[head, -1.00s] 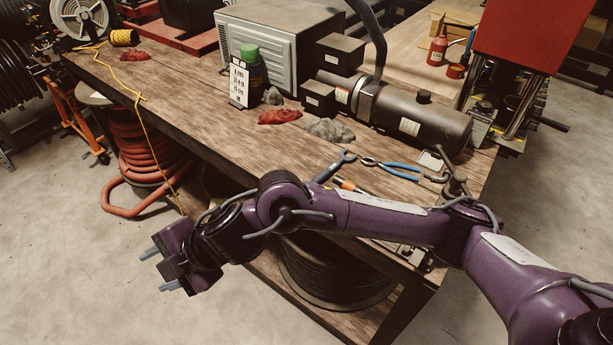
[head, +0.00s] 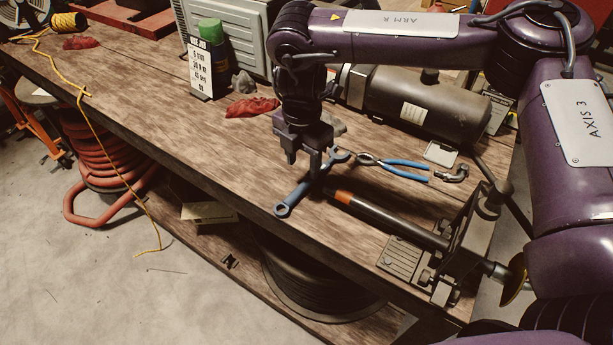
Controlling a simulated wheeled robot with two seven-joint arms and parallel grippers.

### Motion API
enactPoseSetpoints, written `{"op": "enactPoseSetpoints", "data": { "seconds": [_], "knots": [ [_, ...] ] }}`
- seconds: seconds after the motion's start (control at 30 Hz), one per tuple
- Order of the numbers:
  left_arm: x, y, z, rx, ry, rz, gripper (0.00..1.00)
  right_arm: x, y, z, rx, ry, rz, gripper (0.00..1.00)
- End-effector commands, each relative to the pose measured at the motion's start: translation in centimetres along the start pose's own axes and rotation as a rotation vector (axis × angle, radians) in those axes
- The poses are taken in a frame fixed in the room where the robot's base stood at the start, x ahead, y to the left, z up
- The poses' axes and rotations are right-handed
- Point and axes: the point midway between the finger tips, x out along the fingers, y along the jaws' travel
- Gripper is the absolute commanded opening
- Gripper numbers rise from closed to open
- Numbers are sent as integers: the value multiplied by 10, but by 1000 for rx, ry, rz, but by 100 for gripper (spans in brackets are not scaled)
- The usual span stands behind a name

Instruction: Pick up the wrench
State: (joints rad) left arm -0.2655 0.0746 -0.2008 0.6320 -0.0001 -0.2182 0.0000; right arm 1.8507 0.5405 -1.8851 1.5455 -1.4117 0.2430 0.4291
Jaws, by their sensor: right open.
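The wrench (head: 296,194) is blue-grey and lies on the wooden workbench (head: 180,120), near its front edge. Its ring end points toward the front edge and its open end toward the back. My right gripper (head: 303,166) points down over the wrench, with its fingers apart and nothing held. One finger overlaps the wrench's shaft in the picture. I cannot tell whether the fingertips touch it. My left gripper is out of view.
Blue-handled pliers (head: 405,170) lie right of the wrench. A red rag (head: 250,108), a green-capped can (head: 212,45) and a dark cylindrical tank (head: 415,105) stand behind. The bench's left part is mostly clear.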

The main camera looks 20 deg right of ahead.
Motion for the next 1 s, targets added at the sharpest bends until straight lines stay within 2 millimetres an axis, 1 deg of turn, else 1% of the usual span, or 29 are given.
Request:
{"op": "enactPoseSetpoints", "data": {
  "seconds": [0.07, 0.23, 0.3, 0.33, 0.43, 0.53, 0.6, 0.67, 0.73, 0.8, 1.0],
  "knots": [
    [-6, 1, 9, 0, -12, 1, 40, 7, 0, -1, -2, 2, -3, 46],
    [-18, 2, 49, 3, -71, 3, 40, 25, 1, 0, -2, 1, -3, 46],
    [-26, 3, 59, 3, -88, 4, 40, 34, 3, 1, -3, 0, -4, 46],
    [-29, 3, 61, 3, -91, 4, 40, 39, 4, 2, -2, 1, -3, 46],
    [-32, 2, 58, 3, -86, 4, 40, 56, 4, 2, -3, 1, -3, 46],
    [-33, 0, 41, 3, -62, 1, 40, 66, 5, 2, -3, 1, 0, 46],
    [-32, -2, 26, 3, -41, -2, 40, 69, 5, 2, -2, 0, 0, 46],
    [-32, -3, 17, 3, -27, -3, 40, 70, 5, 2, -2, 0, 1, 46],
    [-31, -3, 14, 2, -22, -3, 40, 70, 5, 2, -3, 0, 1, 46],
    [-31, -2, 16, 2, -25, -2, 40, 70, 5, 2, -3, 0, 1, 46],
    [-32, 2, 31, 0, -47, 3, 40, 70, 5, 2, -3, 1, 1, 20]
  ]
}}
